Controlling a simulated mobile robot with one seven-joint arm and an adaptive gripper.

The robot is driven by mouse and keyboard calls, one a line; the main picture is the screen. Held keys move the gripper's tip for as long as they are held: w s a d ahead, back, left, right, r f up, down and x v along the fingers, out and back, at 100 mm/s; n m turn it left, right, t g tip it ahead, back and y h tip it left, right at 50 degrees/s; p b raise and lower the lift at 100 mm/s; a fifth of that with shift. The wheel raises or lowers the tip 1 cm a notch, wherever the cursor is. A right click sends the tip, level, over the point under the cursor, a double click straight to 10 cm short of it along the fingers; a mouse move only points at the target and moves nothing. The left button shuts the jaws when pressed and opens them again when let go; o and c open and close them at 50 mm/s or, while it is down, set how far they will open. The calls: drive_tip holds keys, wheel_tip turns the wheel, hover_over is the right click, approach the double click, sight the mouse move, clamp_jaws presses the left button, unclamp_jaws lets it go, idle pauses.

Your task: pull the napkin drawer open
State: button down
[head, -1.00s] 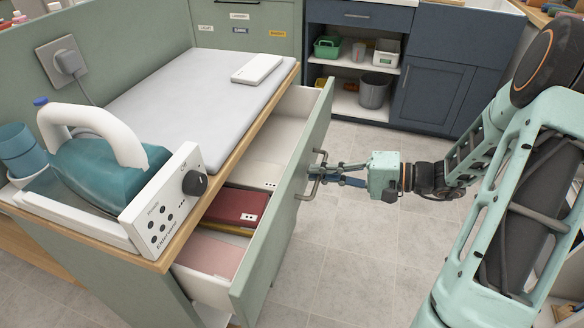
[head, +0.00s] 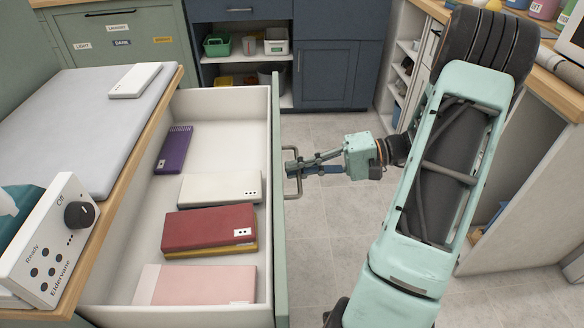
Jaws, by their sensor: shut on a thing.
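The napkin drawer (head: 208,101) stands wide open in the head view, pulled out to the right from under the wooden worktop. Its green front panel shows edge-on. In it lie a purple folded napkin (head: 174,149), a white one (head: 219,188), a dark red one (head: 208,228) on top of a yellow-brown one (head: 213,253), and a pink one (head: 201,284). My gripper (head: 292,168) is shut on the grey bar handle (head: 299,186) on the drawer's front. The fingertips partly cover the handle.
A grey ironing pad (head: 82,125) with a white slab (head: 135,80) lies on the worktop. The white and teal iron station (head: 50,238) is at lower left. A blue cabinet (head: 335,60) stands behind. Tiled floor is free right of the drawer; a white shelf unit (head: 530,170) bounds it.

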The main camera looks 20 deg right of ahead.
drive_tip(key=c, duration=2.4)
unclamp_jaws()
drive_tip(key=v, duration=1.2)
